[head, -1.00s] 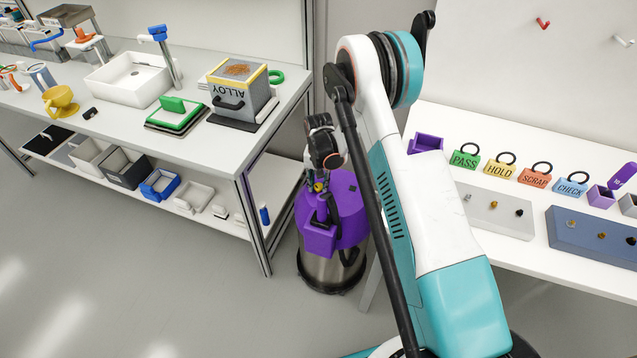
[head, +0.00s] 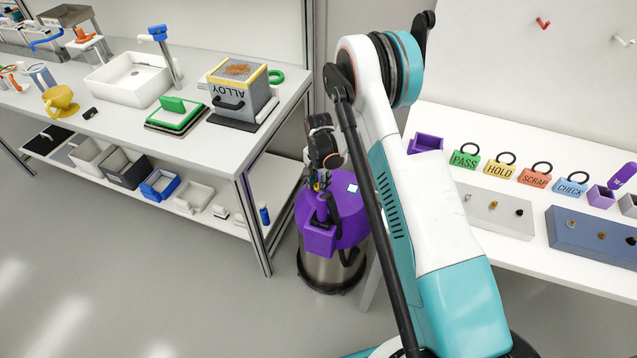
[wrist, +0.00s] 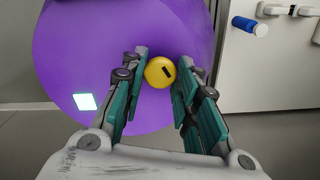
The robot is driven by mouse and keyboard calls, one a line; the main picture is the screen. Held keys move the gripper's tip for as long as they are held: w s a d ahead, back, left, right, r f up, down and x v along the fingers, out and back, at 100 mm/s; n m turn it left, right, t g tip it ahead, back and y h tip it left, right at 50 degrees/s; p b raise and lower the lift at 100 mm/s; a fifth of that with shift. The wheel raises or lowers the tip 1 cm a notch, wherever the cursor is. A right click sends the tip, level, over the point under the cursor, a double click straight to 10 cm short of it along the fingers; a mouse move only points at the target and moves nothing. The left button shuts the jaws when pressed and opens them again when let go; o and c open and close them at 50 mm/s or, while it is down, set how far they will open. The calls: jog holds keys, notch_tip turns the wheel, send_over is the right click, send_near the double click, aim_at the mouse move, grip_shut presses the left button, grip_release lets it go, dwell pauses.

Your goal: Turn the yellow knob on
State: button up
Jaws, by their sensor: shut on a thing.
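The yellow knob (wrist: 158,74) is round with a short black mark, tilted off the picture's vertical. It sits on the purple lid (wrist: 75,45) of a drum-like machine. My gripper (wrist: 161,66) has its two green-sided fingers on either side of the knob and is shut on it. A bright white square (wrist: 85,102) is lit on the lid, left of the knob in the wrist view. In the head view my gripper (head: 319,180) points down at the lid and mostly hides the knob.
The purple-topped machine (head: 332,268) stands on the floor between the left workbench (head: 200,146) and the right white table (head: 480,186). My arm passes in front of its right side. A blue bottle (head: 264,214) stands on the left bench's lower shelf.

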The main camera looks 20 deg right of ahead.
jog(key=o, duration=1.1)
notch_tip(320, 180, up, 12)
dwell(0.5)
